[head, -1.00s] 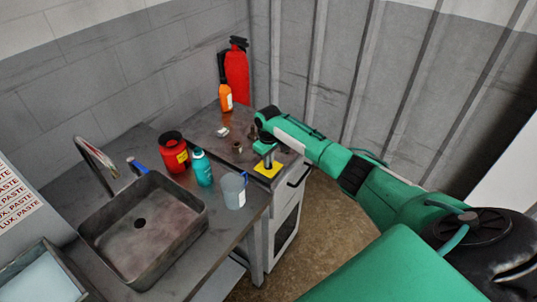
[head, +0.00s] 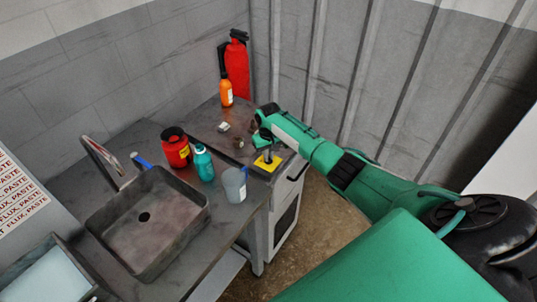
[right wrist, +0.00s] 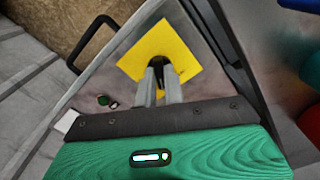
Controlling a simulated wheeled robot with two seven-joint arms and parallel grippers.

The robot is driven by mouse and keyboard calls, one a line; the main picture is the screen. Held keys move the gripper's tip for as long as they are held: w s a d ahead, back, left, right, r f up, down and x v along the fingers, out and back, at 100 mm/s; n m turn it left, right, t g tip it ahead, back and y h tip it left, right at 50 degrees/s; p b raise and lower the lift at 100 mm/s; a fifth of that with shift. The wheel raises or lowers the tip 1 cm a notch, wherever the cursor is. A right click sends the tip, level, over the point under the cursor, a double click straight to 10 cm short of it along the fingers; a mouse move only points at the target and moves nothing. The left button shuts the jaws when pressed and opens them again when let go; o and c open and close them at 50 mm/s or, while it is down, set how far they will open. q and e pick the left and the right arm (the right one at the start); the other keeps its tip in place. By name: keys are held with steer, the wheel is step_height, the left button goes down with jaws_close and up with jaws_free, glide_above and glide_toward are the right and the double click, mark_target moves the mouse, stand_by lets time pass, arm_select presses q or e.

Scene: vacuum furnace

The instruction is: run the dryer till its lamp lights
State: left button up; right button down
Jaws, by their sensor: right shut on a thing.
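The dryer (head: 286,222) is a pale cabinet with a dark window and a handle at the end of the bench. A yellow square plate (head: 273,166) lies on its top near the front edge; it also shows in the right wrist view (right wrist: 147,48). My right gripper (head: 267,157) points down over this plate. In the right wrist view its fingers (right wrist: 160,72) are shut on a dark knob (right wrist: 170,74) at the plate's middle, mostly hidden by them. Beside the plate is a small round green spot (right wrist: 103,100), perhaps the lamp; I cannot tell if it is lit. My left gripper is out of view.
A grey cup (head: 234,185), a teal bottle (head: 204,163) and a red jar (head: 175,149) stand between the sink (head: 143,243) and the dryer. An orange bottle (head: 226,94) and a red extinguisher (head: 238,65) are at the back corner.

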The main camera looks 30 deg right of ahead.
steer(key=shift+w+r, duration=0.1)
steer(key=c, duration=1.5)
jaws_free()
step_height(320, 180, up, 14)
steer(key=b, duration=0.3)
steer(key=shift+f, duration=0.2)
